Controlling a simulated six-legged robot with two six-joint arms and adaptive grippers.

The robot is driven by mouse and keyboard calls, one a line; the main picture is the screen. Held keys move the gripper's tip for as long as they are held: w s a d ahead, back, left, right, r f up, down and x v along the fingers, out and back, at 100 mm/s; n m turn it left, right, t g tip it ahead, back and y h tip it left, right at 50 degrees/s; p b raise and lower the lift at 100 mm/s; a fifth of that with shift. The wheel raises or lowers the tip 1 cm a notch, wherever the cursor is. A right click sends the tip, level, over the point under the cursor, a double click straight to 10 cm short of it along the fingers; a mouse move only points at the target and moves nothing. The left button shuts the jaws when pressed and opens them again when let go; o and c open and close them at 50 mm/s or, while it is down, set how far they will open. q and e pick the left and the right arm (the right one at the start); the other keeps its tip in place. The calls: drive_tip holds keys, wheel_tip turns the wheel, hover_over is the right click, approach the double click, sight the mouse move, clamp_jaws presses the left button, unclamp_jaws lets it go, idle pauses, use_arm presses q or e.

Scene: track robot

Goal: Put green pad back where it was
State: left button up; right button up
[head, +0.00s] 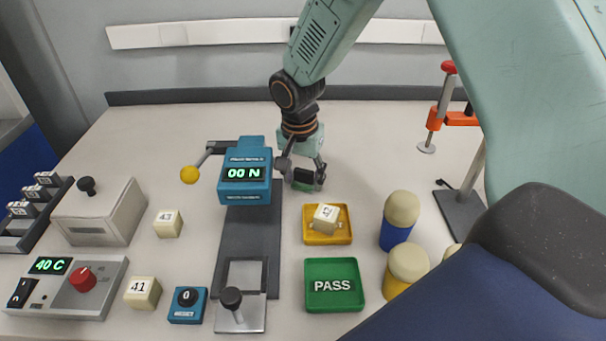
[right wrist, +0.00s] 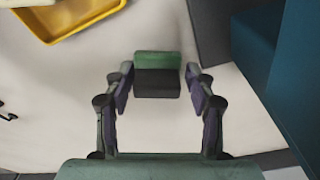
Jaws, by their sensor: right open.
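The green pad (right wrist: 158,60), a small block with a green part and a black part, lies on the table just beyond and between the fingertips of my right gripper (right wrist: 161,88). The fingers are spread with a gap on both sides of the block. In the head view my right gripper (head: 305,177) points down behind the yellow tray, right of the blue force gauge (head: 245,178). The pad is small and mostly hidden between the fingers there. My left gripper is not in view.
The yellow tray (head: 313,238) holds a pale block marked with a number. A green PASS tray (head: 334,304) is in front of it. Blue (head: 396,235) and yellow (head: 395,287) round-topped pieces stand at right. A red clamp stand (head: 460,206) is further right. The back table is clear.

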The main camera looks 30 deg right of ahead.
sight(301, 186)
drive_tip(key=shift+s+r, duration=0.1)
drive_tip(key=shift+r, duration=0.45)
wheel_tip(301, 186, up, 11)
drive_tip(key=a+p, duration=0.1)
drive_tip(key=p, duration=0.1)
drive_tip(key=shift+s+r+p, duration=0.15)
drive_tip(key=shift+s+p, duration=0.2)
drive_tip(key=shift+s, duration=0.05)
drive_tip(key=shift+s+a, duration=0.1)
drive_tip(key=shift+a, duration=0.05)
